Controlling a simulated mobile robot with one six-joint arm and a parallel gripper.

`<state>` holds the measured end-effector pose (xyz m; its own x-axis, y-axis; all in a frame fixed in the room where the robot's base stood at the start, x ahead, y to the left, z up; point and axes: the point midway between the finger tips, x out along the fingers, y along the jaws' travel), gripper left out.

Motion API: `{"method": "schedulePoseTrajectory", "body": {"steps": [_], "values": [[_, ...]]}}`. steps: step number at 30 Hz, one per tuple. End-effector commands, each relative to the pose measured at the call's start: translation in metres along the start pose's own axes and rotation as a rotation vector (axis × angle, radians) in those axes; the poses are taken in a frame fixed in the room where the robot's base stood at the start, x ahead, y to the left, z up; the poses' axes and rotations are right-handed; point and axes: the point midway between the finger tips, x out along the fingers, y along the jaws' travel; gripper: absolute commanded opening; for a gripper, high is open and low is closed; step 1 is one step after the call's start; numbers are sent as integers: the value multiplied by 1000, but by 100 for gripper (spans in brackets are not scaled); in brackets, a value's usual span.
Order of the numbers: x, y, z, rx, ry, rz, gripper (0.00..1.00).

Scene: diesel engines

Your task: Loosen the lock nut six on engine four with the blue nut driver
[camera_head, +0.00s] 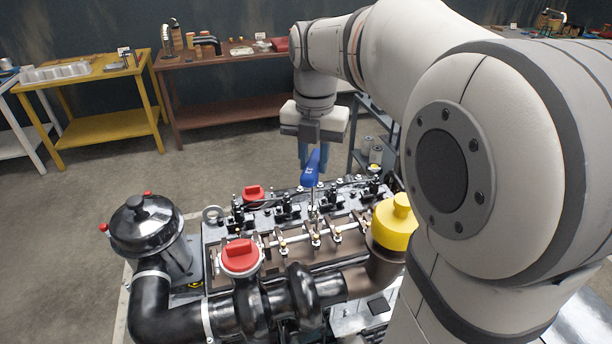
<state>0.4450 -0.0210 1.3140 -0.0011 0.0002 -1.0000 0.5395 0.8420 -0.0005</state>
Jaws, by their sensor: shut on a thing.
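My gripper (315,148) hangs over the middle of the engine, with its fingers pointing down. It is shut on the blue nut driver (311,170). The shaft's lower end is near the valve gear at the engine's middle. I cannot tell whether the tip sits on a lock nut or just above it. The individual lock nuts are too small to tell apart, and no engine number can be read.
A red cap (240,256) and a yellow cap (395,222) rise from the engine's near side. A black canister (146,226) stands at its left. Behind are a yellow table (100,72) and a brown table (225,62) with small items. Open floor lies left of the engine.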

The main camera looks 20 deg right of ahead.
Motion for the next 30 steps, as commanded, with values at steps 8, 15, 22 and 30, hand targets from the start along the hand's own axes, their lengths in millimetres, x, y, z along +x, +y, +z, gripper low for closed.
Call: {"method": "schedulePoseTrajectory", "body": {"steps": [8,15,22,30], "values": [[-3,15,-10,382,-1,1,0],[-5,28,-18,718,-1,1,0],[-7,39,-27,1039,-1,2,0],[-8,50,-36,1370,0,2,0]]}}
